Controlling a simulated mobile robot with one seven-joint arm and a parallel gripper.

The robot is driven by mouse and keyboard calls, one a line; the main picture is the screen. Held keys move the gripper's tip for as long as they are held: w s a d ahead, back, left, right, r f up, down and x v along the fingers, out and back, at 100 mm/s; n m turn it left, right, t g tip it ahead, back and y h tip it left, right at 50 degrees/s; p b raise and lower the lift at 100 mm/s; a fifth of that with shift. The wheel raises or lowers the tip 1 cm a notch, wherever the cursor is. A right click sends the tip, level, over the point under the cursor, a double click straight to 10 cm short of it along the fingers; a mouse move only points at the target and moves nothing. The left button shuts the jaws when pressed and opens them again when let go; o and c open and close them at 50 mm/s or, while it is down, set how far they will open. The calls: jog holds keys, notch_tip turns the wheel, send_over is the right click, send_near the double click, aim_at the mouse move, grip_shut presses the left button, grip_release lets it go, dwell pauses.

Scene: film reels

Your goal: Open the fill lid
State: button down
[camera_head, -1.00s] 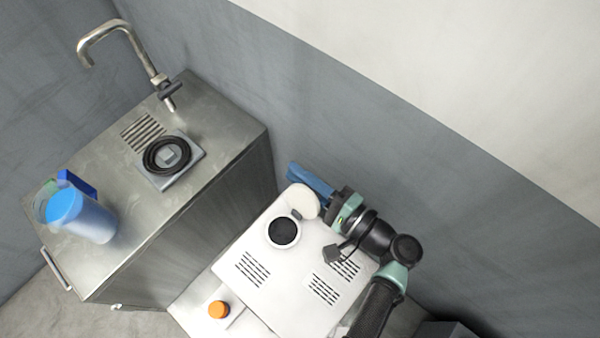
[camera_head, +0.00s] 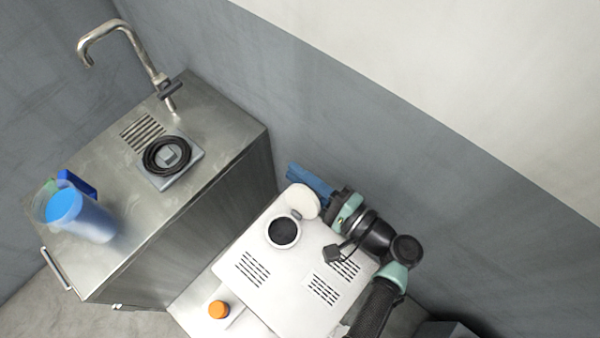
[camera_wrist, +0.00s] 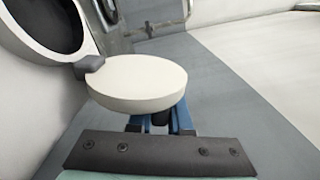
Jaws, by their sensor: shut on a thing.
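The fill lid (camera_head: 301,201) is a cream-white disc, swung away from the dark round fill opening (camera_head: 284,232) on top of the white machine (camera_head: 262,252). A small grey hinge (camera_head: 296,215) joins the lid to the opening's rim. In the wrist view the lid (camera_wrist: 137,84) is close to the camera, with the hinge at its left and part of the opening (camera_wrist: 45,22) beyond. My gripper (camera_head: 308,179) has blue fingers at the lid's outer side, by the wall. It is shut on the lid; the lid hides part of the fingers and the exact contact.
A steel counter (camera_head: 225,150) stands to the left, with a tap (camera_head: 150,65), a black coil on a grey plate (camera_head: 168,160) and a blue-filled clear jug (camera_head: 82,215). An orange knob (camera_head: 218,309) is at the machine's front. The grey wall (camera_head: 400,150) is close behind my gripper.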

dwell(0.3)
jog(key=shift+s+a+r+n+b, duration=0.25)
jog(key=shift+n+b, duration=0.2)
jog(key=shift+n, duration=0.25)
jog(key=shift+s+a+r+n, duration=0.1)
jog(key=shift+s+r+n, duration=0.1)
jog(key=shift+n, duration=0.3)
jog(key=c, duration=0.8)
grip_release()
jog(key=shift+c, duration=0.2)
jog(key=b+v, duration=0.3)
jog(key=v, duration=1)
